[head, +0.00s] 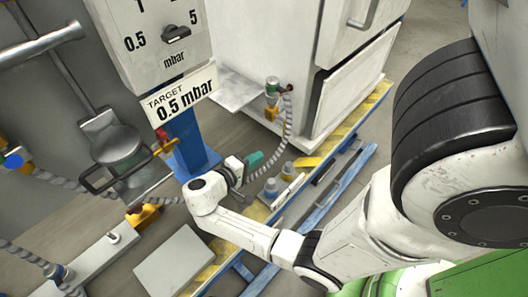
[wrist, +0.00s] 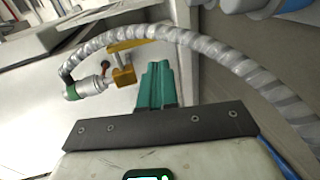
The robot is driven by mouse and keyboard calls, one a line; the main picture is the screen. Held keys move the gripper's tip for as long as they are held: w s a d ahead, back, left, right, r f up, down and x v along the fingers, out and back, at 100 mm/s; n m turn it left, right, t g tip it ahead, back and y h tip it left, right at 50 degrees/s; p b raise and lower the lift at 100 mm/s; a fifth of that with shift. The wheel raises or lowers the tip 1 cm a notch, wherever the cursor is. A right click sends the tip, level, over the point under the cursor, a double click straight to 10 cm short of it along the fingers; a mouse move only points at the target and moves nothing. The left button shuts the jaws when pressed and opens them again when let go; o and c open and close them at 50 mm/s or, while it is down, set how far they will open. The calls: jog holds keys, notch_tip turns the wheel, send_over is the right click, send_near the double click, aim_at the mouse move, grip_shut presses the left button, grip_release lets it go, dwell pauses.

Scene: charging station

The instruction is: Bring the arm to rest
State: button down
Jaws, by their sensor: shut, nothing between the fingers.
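My arm reaches from the right side of the head view down to the middle. My gripper (head: 254,159) ends it, with short teal fingers pointing up and right. In the wrist view my gripper (wrist: 155,84) shows its teal fingers together, with nothing held. A grey ribbed hose (head: 288,125) hangs beside the fingers from a coupling with a green collar (head: 272,86). In the wrist view the hose (wrist: 225,48) arcs above and to the right of the fingers; I cannot tell whether it touches my gripper.
A yellow handle (wrist: 124,72) is close to the fingertips in the wrist view. A white cabinet (head: 345,95) stands behind. A blue post (head: 188,140) with a "TARGET 0.5 mbar" sign (head: 182,95) stands left. Blue rails (head: 345,180) and a grey plate (head: 174,262) lie low.

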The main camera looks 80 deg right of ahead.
jog(key=shift+w+a, duration=0.55)
jog(key=shift+a, duration=0.3)
jog(key=shift+w+a, duration=0.5)
jog(key=shift+a, duration=0.35)
jog(key=shift+s, duration=0.1)
jog(key=s+a+r+n+t+y+p, duration=0.2)
jog(key=a+y, duration=0.4)
jog(key=a, duration=0.3)
jog(key=s+a+r+n+t+y+p, duration=0.2)
jog(key=a+t+y, duration=0.4)
jog(key=a, duration=0.3)
jog(key=shift+s+a+r+n+t+y+p, duration=0.3)
jog(key=shift+s+r+n+t+p, duration=0.25)
jog(key=shift+n+p, duration=0.4)
